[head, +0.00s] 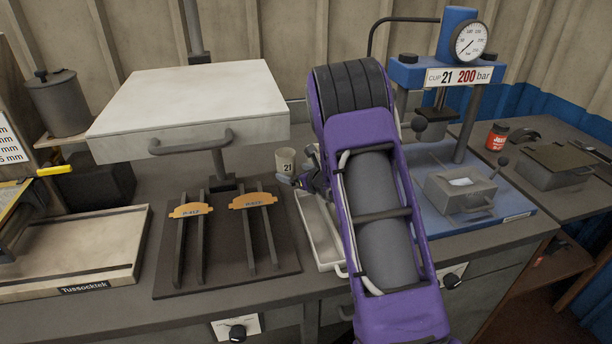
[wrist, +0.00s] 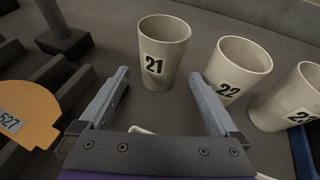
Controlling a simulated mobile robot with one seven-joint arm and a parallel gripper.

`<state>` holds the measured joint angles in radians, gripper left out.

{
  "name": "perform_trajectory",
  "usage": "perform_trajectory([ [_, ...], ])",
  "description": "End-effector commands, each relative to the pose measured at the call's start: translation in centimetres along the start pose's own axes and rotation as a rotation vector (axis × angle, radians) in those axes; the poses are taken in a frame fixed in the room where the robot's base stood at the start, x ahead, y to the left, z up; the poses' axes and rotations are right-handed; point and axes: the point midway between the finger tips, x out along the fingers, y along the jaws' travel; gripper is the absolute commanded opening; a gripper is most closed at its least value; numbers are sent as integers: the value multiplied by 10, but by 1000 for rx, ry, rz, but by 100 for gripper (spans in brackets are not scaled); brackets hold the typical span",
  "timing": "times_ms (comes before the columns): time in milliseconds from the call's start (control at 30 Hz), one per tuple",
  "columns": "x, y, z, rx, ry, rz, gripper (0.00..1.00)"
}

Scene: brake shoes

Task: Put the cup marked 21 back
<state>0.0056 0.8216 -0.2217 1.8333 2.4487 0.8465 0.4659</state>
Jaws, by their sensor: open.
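The cup marked 21 (wrist: 163,70) is pale and stands upright on the dark bench in the wrist view. In the head view the cup (head: 286,161) stands left of my purple arm, behind the white tray. My gripper (wrist: 159,80) is open, with one finger on either side of the lower part of the cup; I cannot tell whether they touch it. In the head view my gripper (head: 296,180) is partly hidden by the arm. Cups marked 22 (wrist: 237,72) and 23 (wrist: 287,103) stand to its right in the wrist view.
Orange brake shoes (head: 190,210) lie on dark rails left of the white tray (head: 310,232). A pale hooded box (head: 190,105) with a handle overhangs the bench. The blue press (head: 445,75), with a sign reading cup 21, 200 bar, stands at the right.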

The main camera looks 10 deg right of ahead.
Motion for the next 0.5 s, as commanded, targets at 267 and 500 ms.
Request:
perform_trajectory([
  [267,-60,0,1,1,-1,-2,97],
  [500,-83,0,0,0,-2,0,97],
])
